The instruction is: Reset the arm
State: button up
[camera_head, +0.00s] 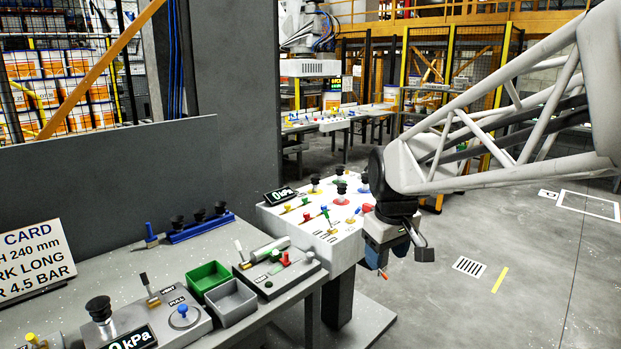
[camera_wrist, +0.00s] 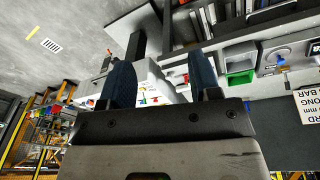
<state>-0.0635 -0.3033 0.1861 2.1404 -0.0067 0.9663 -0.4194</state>
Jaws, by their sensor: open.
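My gripper (camera_head: 402,262) hangs at the end of my arm, right of the white control panel and above the floor in the head view. In the wrist view my gripper (camera_wrist: 160,78) shows two dark blue fingers set well apart, with nothing held between them. The white panel (camera_head: 342,248) carries several coloured knobs and black suction cups; my wrist overlaps its right edge in the head view. I cannot tell the exact gap between gripper and panel.
A grey bench (camera_head: 262,327) at lower left holds a green bin (camera_head: 208,277), a grey bin (camera_head: 231,302), a lever box (camera_head: 179,312) and a blue rack (camera_head: 200,229). A grey pillar (camera_head: 236,90) rises behind. Open floor (camera_head: 480,315) lies to the right.

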jog(key=s+d+f+m, duration=0.1)
jog(key=s+f+m, duration=0.1)
jog(key=s, duration=0.9)
jog(key=s+d+f+m, duration=0.2)
jog(key=s+m, duration=0.1)
jog(key=s, duration=0.8)
jog(key=shift+d+f+m+t, duration=0.25)
jog(key=shift+d+m+t, duration=0.05)
jog(key=shift+m+t, duration=0.1)
